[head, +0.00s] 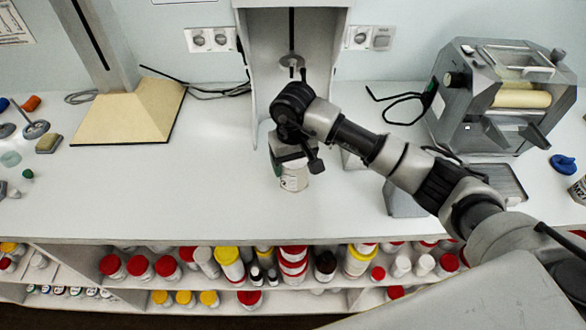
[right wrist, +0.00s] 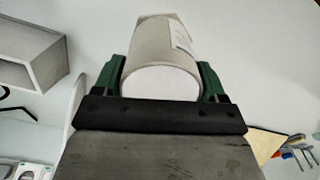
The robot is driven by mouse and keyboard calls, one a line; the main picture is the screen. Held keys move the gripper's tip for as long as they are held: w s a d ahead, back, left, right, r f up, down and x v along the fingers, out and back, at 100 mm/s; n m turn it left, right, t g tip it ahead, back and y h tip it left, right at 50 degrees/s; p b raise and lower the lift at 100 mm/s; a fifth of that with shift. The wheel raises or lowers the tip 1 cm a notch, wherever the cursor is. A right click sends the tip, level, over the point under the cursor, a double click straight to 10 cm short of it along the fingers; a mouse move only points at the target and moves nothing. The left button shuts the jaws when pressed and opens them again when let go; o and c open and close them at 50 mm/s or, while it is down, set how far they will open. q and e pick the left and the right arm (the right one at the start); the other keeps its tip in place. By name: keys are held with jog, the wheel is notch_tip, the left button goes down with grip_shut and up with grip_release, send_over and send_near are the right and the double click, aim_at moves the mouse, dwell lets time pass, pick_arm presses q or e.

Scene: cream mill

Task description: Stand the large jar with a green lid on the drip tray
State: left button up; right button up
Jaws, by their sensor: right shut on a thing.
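My right gripper (head: 290,158) is shut on a pale, round jar (head: 294,181) with a label, over the middle of the counter. In the right wrist view the jar (right wrist: 165,55) lies between the two green fingers (right wrist: 162,82), with a pale round end towards the camera. No green lid can be made out on it. Whether the jar touches the counter I cannot tell. A flat grey tray (head: 508,184), which looks like the drip tray, lies in front of the roller mill at the right, partly behind my right arm. My left gripper is not in view.
The roller mill (head: 480,117) stands at the back right. A tall grey stand (head: 251,75) rises just behind the gripper. A beige-based column (head: 128,118) stands at the left. Jars with coloured lids fill the shelf (head: 75,261) below. The counter left of centre is clear.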

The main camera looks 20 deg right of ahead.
notch_tip(320, 180, down, 3)
jog(key=shift+f+p, duration=0.1)
jog(key=shift+p, duration=0.7)
jog(key=shift+f, duration=0.35)
jog(key=shift+f, duration=0.2)
jog(key=o, duration=1)
jog(key=shift+c, duration=0.2)
